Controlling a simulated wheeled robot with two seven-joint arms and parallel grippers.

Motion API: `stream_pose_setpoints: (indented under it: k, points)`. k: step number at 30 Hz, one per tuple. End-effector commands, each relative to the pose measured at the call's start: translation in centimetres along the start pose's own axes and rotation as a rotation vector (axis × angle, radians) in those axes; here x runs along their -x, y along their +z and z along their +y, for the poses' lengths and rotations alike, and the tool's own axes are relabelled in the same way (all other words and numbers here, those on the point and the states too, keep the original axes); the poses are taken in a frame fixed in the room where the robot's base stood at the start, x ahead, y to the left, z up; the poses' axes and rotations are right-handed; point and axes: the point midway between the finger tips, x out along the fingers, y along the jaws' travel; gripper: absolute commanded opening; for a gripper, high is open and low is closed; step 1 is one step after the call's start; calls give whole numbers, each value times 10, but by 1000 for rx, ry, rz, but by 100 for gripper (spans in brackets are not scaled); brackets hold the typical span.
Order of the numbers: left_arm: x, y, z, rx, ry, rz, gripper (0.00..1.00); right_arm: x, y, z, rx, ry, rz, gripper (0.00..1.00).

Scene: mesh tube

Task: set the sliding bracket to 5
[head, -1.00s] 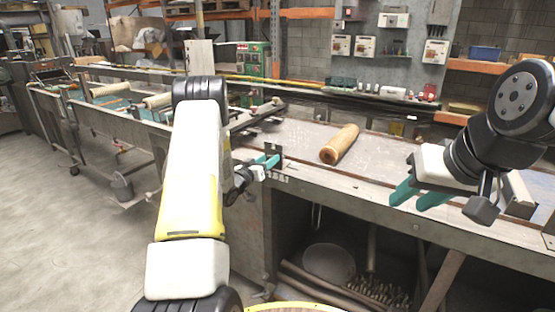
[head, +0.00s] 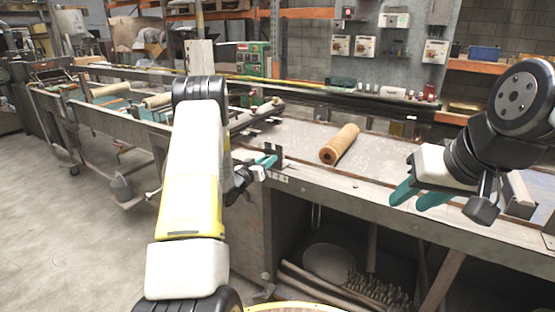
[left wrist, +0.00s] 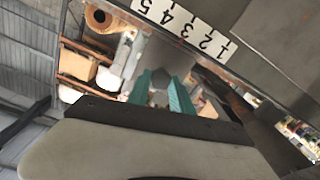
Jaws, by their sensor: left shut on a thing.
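The sliding bracket (head: 276,151) is a small dark upright piece at the bench's front edge. In the left wrist view it is a grey plate (left wrist: 170,56) between the teal fingers. My left gripper (head: 266,161) is shut on it; its fingers also show in the left wrist view (left wrist: 160,88). The white number strip (left wrist: 186,28) carries 1 to 5, upside down, beside the bracket. The bracket lies near the middle of the strip in that view; I cannot tell its exact number. My right gripper (head: 414,194) is open and empty in front of the bench on the right.
A tan roll (head: 339,144) lies on the bench top (head: 300,137) behind the bracket. A brush (head: 376,290) and a round plate (head: 328,262) are on the shelf below. A control panel (head: 390,45) stands at the back.

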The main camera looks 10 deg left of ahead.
Motion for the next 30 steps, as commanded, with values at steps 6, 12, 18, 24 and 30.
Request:
stream_pose_setpoints:
  k: [6,12,18,24,30]
  points:
    - [0,0,0,0,0,0,0,0,0,0,0,0,0,36]
    - [0,0,0,0,0,-1,0,0,0,0,0,0,0,36]
    - [0,0,0,0,0,-1,0,0,0,0,0,0,0,36]
    - [0,0,-1,0,-1,0,0,0,0,0,0,0,0,36]
    - [1,-8,-31,-1,-6,2,0,0,0,0,0,0,0,36]
